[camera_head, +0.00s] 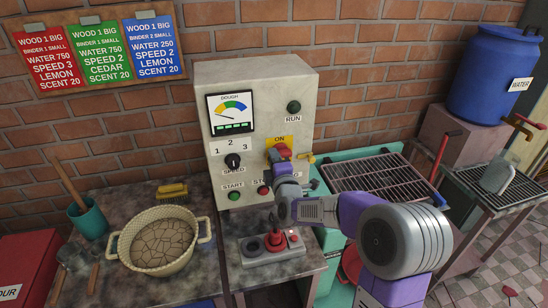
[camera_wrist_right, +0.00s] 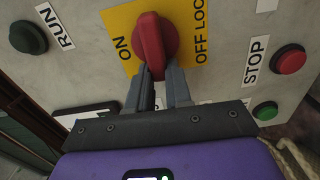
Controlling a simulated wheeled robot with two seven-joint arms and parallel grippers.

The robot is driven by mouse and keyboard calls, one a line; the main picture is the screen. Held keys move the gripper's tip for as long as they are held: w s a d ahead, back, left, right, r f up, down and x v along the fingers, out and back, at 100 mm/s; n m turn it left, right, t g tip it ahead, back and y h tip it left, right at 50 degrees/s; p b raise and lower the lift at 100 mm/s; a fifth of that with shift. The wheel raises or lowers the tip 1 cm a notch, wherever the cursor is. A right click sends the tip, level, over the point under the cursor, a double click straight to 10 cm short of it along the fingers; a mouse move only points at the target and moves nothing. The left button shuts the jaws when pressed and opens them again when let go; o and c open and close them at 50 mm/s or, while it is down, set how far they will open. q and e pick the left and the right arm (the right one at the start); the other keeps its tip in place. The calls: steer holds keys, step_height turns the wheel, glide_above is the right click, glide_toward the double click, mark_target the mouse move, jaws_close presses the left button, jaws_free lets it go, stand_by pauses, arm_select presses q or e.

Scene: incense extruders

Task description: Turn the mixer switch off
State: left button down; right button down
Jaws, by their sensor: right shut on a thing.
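The mixer switch is a red rotary handle (camera_head: 283,150) on a yellow plate (camera_head: 270,141), on the grey control cabinet (camera_head: 263,83). It also shows as a red handle in the right wrist view (camera_wrist_right: 152,38), where the yellow plate (camera_wrist_right: 122,22) reads ON on the left and OFF LOC... on the right. The handle lies between the two words, pointing toward the fingers. My right gripper (camera_head: 283,163) is shut on the handle; its two grey fingers (camera_wrist_right: 161,76) grip the near end. My left gripper is not in view.
The cabinet also carries a dark RUN lamp (camera_head: 294,107), a speed knob (camera_head: 233,161), a green START button (camera_head: 234,196) and a red STOP button (camera_wrist_right: 290,59). A joystick box (camera_head: 272,246) stands below. A bowl of cracked dough (camera_head: 160,240) is at left.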

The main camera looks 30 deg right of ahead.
steer(key=shift+f+n, duration=0.1)
steer(key=shift+n, duration=0.2)
steer(key=c, duration=1)
jaws_free()
steer(key=shift+c, duration=0.2)
steer(key=v, duration=0.7)
steer(key=shift+s, duration=0.3)
